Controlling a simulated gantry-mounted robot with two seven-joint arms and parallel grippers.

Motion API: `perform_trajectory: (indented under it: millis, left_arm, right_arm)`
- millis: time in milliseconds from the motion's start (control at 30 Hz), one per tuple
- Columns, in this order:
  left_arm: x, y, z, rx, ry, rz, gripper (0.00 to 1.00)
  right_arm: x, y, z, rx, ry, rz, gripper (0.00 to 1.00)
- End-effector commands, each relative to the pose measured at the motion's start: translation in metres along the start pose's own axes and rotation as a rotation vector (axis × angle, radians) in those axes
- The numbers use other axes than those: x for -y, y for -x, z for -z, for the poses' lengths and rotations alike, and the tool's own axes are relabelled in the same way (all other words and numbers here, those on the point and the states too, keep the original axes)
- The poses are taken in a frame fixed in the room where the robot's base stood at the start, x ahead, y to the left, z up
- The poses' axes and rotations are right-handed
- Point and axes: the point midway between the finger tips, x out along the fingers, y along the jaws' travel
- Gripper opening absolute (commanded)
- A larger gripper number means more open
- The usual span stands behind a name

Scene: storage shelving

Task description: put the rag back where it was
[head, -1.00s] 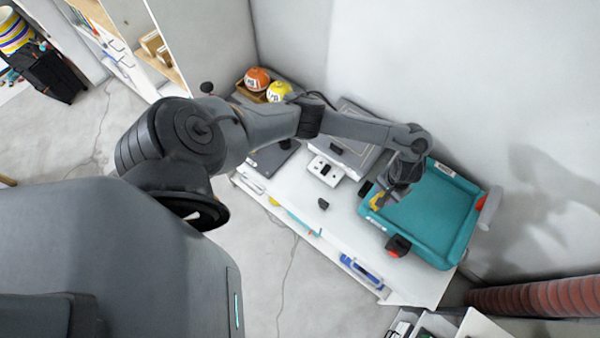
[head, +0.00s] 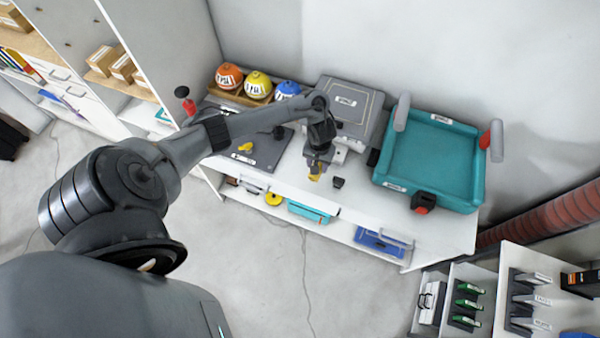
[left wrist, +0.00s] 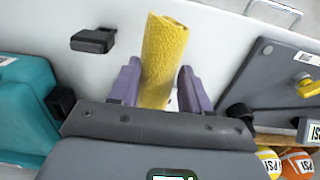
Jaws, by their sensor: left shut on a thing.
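The rag (left wrist: 163,55) is a yellow, rough-textured roll. In the left wrist view it stands between the two purple fingers of my left gripper (left wrist: 160,88), which is shut on it, and its far end sticks out past the fingertips. In the head view my left gripper (head: 317,163) holds the rag (head: 314,178) over the white table, left of the teal tray; little of the rag shows there. My right gripper is not in view.
The teal tray (head: 435,160) stands on the white table (head: 360,212) at right, a grey case (head: 350,110) behind. A small black block (head: 338,183) lies by my gripper. A grey board (head: 248,150) and orange, yellow and blue balls (head: 258,84) are at left.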

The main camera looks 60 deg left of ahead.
Motion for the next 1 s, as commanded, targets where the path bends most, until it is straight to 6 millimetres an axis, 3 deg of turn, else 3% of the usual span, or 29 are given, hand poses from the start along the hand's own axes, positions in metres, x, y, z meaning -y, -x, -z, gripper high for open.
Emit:
perform_trajectory:
  millis: [33,100,333,533,800,1000]
  left_arm:
    - [0.012,-0.011,-0.003,0.000,0.001,0.003,0.19]
    - [0.025,-0.015,-0.006,0.002,0.001,0.004,0.19]
    - [0.051,-0.030,-0.010,0.000,-0.001,0.001,0.19]
    - [0.056,-0.037,-0.011,-0.001,0.000,0.000,0.19]
    - [0.056,-0.069,-0.011,-0.001,0.000,0.000,0.19]
    - [0.056,-0.073,-0.010,-0.002,-0.001,-0.001,0.19]
  right_arm:
    - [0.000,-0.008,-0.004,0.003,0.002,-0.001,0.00]
    - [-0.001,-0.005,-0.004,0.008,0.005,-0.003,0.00]
    - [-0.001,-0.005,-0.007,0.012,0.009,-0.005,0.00]
    - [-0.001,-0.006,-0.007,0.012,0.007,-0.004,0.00]
    - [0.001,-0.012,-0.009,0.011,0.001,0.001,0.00]
    - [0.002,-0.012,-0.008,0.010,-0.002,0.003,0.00]
